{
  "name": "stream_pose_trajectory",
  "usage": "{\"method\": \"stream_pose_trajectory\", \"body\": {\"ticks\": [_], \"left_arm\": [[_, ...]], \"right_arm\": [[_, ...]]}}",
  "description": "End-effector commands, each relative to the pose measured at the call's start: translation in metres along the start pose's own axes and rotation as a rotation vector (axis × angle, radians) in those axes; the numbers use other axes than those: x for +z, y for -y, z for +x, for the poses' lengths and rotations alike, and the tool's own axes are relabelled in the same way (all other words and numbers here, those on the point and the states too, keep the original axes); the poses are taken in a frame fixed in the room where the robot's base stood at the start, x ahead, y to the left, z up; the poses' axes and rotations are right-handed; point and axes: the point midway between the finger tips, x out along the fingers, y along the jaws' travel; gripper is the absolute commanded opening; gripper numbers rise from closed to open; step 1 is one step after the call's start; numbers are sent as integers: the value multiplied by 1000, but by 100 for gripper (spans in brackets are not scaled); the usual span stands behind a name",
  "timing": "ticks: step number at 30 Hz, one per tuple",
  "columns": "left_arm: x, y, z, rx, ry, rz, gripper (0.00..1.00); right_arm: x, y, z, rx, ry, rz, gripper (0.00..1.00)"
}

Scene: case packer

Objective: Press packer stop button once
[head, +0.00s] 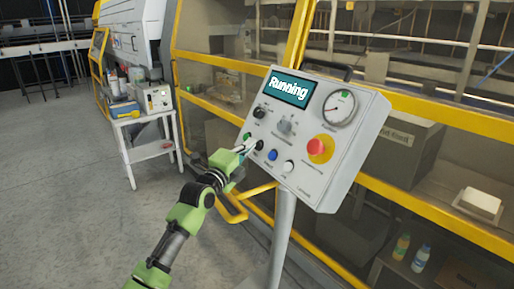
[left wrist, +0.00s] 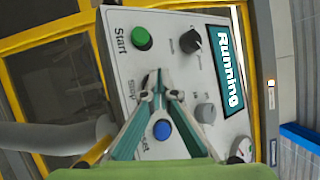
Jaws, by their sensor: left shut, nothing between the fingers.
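The grey control panel (head: 318,185) stands on a post, and its screen (head: 289,87) reads "Running". A small black button (head: 259,145) sits between the green button (head: 247,136) and the blue button (head: 272,154). My left gripper (head: 252,145) is shut and empty, its tips at the black button; I cannot tell whether they touch. In the left wrist view the tips (left wrist: 159,76) lie over the panel beside the partly covered "Stop" label (left wrist: 131,86), hiding the button there. The green Start button (left wrist: 142,39) and blue button (left wrist: 161,130) show there. My right gripper is not in view.
A red mushroom button (head: 317,146) on a yellow base, a white button (head: 288,166) and a gauge (head: 340,106) are on the same panel. Yellow-framed machine guarding (head: 420,110) stands behind. A white cart (head: 148,150) is at left; the floor (head: 60,200) there is clear.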

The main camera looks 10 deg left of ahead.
Motion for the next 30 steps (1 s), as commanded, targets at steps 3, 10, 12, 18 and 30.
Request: {"method": "stream_pose_trajectory", "body": {"ticks": [3,10,12,18,30], "left_arm": [[0,0,0,0,0,-1,0],[0,0,0,0,0,-1,0],[-1,-1,1,0,0,-1,0],[-2,-2,2,0,-1,-1,0],[-4,-4,6,0,0,-1,0]], "right_arm": [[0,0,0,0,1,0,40],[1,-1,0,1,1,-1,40],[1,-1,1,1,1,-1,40],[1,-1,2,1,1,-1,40],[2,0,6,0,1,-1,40]]}}
